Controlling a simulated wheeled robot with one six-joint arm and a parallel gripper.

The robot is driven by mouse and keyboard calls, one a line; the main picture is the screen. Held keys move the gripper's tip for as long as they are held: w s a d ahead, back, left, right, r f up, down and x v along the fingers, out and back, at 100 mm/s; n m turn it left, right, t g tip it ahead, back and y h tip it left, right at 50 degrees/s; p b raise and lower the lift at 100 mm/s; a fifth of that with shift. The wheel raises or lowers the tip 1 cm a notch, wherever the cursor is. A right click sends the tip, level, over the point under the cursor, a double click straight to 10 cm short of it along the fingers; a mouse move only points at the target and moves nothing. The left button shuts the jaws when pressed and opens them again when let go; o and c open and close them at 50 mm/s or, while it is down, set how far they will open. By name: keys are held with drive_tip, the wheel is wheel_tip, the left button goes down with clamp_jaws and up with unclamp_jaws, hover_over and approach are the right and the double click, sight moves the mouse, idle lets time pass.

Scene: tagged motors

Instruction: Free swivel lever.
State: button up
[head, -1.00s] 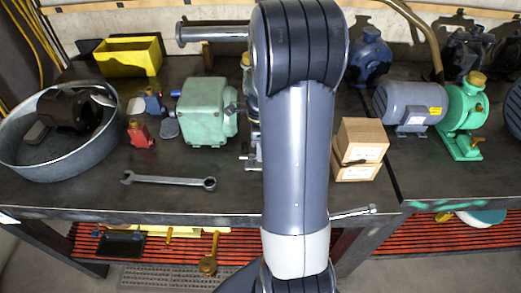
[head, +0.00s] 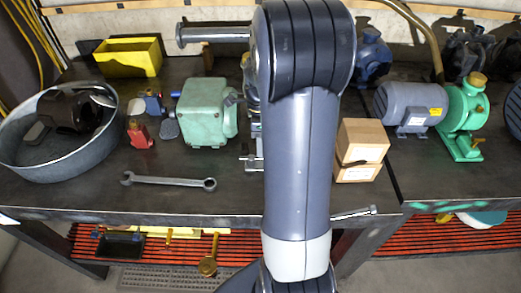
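I cannot single out the swivel lever for sure. A silver metal piece (head: 252,162) with small arms shows just left of my arm on the bench, and most of what is behind it is hidden. A pale green motor housing (head: 205,112) stands left of it. My arm rises through the middle of the head view and covers this part of the bench. My gripper does not show.
A wrench (head: 168,181) lies near the bench's front edge. A round metal tub (head: 60,160) holds a dark motor at left. A yellow bin (head: 130,57) stands behind. Cardboard boxes (head: 362,142), a grey motor (head: 408,104) and a green pump (head: 463,122) are at right.

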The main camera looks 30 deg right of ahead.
sight(252, 161)
wheel_tip(252, 161, up, 8)
drive_tip(key=w, duration=0.1)
drive_tip(key=shift+d, duration=0.4)
drive_tip(key=shift+w+f, duration=0.1)
drive_tip(key=shift+f, duration=0.15)
drive_tip(key=f, duration=0.3)
drive_tip(key=s+f, duration=0.1)
drive_tip(key=f, duration=0.3)
drive_tip(key=a+f, duration=0.1)
drive_tip(key=f, duration=0.2)
drive_tip(key=shift+s+a+f, duration=0.1)
drive_tip(key=shift+s+f, duration=0.2)
drive_tip(key=shift+s, duration=0.1)
drive_tip(key=shift+s+a+r+m, duration=0.1)
drive_tip(key=shift+s+m, duration=0.05)
drive_tip(key=shift+m, duration=0.75)
